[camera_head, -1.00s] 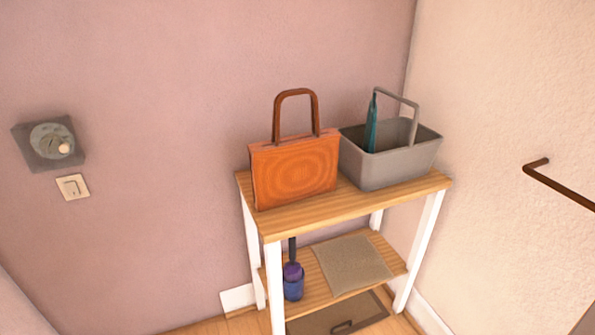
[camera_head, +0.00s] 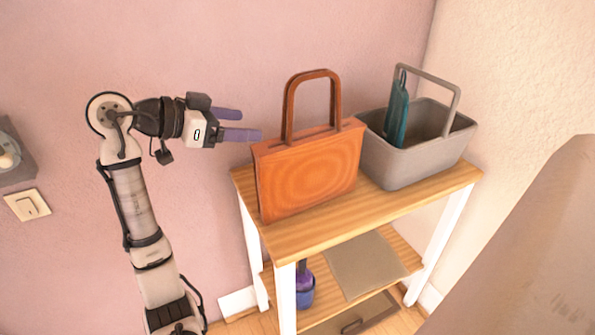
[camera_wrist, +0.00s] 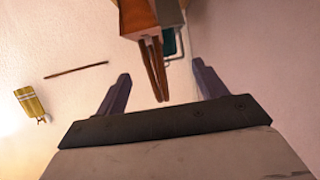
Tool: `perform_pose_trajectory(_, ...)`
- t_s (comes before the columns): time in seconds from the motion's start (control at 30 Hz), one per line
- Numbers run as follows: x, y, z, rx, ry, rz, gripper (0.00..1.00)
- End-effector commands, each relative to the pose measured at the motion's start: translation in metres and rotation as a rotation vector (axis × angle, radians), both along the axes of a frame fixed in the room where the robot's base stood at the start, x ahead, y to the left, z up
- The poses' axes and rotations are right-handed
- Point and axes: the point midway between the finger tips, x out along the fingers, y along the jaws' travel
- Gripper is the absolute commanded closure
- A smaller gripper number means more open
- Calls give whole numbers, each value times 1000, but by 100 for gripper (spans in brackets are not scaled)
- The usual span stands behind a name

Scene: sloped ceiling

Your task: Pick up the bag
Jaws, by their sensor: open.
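The orange bag (camera_head: 308,178) stands upright on the top shelf of a small wooden rack, with its brown handle loop pointing up. My gripper (camera_head: 240,124) is open and empty, to the left of the bag at about the height of the handle's base. Its purple fingers point right, toward the bag. In the wrist view my gripper (camera_wrist: 160,85) has its fingers spread wide. The bag (camera_wrist: 137,16) shows there at the top centre, and its handle hangs down in the picture between the fingers, apart from both.
A grey basket (camera_head: 418,150) with a teal item (camera_head: 396,113) in it stands just right of the bag. The wooden rack (camera_head: 290,238) has lower shelves with a blue-purple bottle (camera_head: 304,288) and a mat (camera_head: 364,264). A pink wall is close behind.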

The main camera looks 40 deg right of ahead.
Motion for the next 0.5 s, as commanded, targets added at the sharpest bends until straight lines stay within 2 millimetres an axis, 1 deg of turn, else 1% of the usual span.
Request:
perform_pose_trajectory(0.03, -5, -6, -3, 16, 2, -29, 29)
perform_pose_trajectory(0.1, -10, -15, -8, 27, 2, -47, 29)
perform_pose_trajectory(0.17, -12, -24, -12, 28, 3, -49, 29)
perform_pose_trajectory(0.3, -17, -50, -23, 26, 4, -46, 29)
perform_pose_trajectory(0.4, -19, -65, -29, 25, 4, -43, 29)
perform_pose_trajectory(0.5, -21, -76, -34, 25, 2, -43, 29)
